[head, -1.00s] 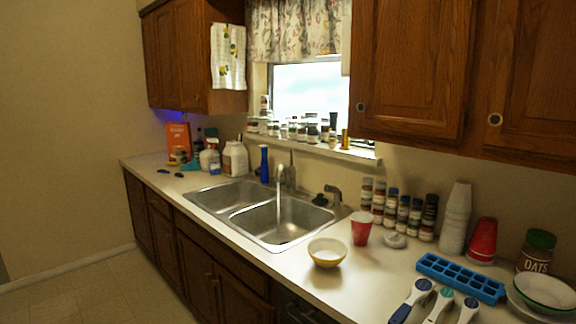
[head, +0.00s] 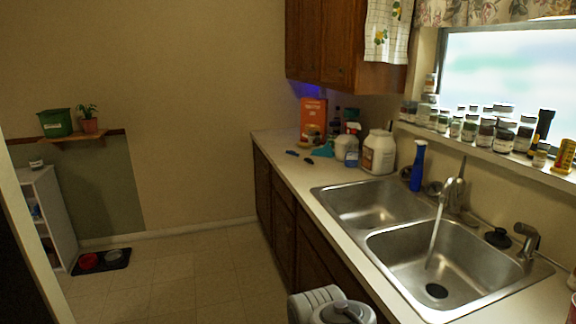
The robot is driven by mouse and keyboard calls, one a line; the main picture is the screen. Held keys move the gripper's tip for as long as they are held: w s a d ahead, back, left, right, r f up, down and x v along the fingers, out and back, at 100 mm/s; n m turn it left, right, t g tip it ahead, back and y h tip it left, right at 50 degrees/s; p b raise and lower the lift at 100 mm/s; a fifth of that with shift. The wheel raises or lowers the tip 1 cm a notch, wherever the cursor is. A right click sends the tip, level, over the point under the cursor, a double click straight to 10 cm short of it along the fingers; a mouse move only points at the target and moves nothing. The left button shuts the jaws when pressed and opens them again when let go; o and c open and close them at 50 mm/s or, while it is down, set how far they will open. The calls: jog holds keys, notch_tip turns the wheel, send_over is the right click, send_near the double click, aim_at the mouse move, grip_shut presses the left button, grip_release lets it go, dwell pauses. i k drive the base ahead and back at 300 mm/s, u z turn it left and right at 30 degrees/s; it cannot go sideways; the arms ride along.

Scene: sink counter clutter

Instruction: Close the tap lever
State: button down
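The tap (head: 453,194) stands at the back of the steel sink, near the divider between its two basins. Its thin tap lever (head: 462,167) sticks up from the top of the tap body. A stream of water (head: 435,236) runs from the spout into the right basin. Grey and white links of my arm (head: 335,308) show at the bottom edge, in front of the counter. My gripper is not in the picture, so its state is hidden.
A blue bottle (head: 418,166) stands left of the tap. A sprayer (head: 527,241) and black stopper (head: 498,238) sit to its right. Jars line the window sill (head: 480,149) behind. Open floor (head: 190,281) lies left of the counter.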

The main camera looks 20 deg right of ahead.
aim_at(461, 174)
jog(key=u, duration=0.1)
jog(key=i, duration=2.25)
jog(key=z, duration=0.3)
